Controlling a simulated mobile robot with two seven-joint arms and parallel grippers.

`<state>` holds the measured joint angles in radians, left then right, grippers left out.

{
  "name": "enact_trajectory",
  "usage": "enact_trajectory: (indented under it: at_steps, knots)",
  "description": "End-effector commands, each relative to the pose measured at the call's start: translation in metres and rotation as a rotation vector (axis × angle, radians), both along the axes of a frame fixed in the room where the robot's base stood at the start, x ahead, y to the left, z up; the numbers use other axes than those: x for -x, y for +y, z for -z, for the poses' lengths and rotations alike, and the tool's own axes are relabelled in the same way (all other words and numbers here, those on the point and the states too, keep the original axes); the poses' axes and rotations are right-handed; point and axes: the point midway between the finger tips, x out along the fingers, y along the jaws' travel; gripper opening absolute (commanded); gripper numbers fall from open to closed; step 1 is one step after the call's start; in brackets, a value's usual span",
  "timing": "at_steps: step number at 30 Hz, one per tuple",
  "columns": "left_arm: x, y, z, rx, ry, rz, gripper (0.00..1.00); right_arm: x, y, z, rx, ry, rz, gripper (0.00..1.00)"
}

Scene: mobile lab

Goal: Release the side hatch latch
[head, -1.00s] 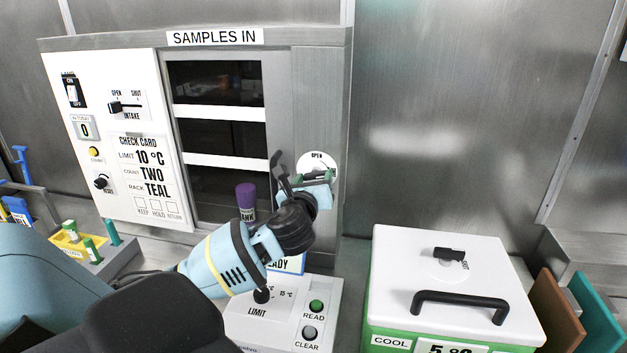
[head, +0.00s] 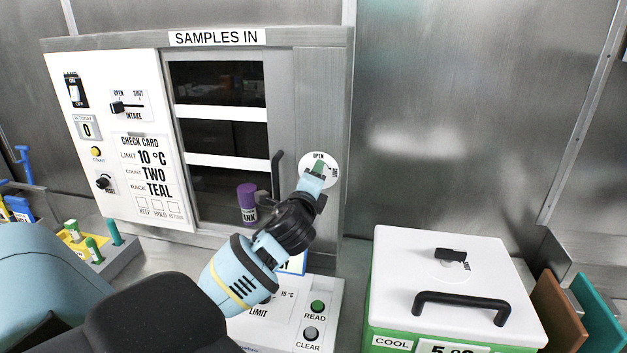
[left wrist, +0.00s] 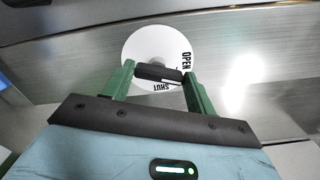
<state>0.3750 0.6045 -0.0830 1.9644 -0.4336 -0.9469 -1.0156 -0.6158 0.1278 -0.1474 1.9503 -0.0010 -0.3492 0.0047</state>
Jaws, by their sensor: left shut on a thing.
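The side hatch latch is a black handle (left wrist: 158,74) on a round white dial (left wrist: 150,45) lettered OPEN and SHUT. The dial also shows in the head view (head: 306,163), on the metal frame right of the hatch window. My left gripper (left wrist: 159,78) is shut on the handle, with a green finger at each end of it. In the head view my left gripper (head: 318,170) covers the lower part of the dial and hides the handle. My right gripper is not in view.
A black upright door handle (head: 276,175) and a purple-capped tube (head: 246,202) stand left of my wrist. A control box (head: 328,290) with READ and CLEAR buttons is below. A white-lidded cool box (head: 450,275) stands right. The wall right of the dial is bare.

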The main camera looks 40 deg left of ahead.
Motion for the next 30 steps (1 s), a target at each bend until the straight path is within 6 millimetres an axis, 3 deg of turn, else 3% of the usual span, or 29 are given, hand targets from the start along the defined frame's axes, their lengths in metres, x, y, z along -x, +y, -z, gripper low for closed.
enact_trajectory:
  at_steps: [12,30]
  knots:
    - [0.0004,0.0004,0.0020,0.251,-0.135,0.000,0.34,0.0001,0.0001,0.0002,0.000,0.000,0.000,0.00]
    - [0.0005,0.0007,0.0022,0.331,-0.180,0.001,0.34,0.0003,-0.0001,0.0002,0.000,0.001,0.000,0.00]
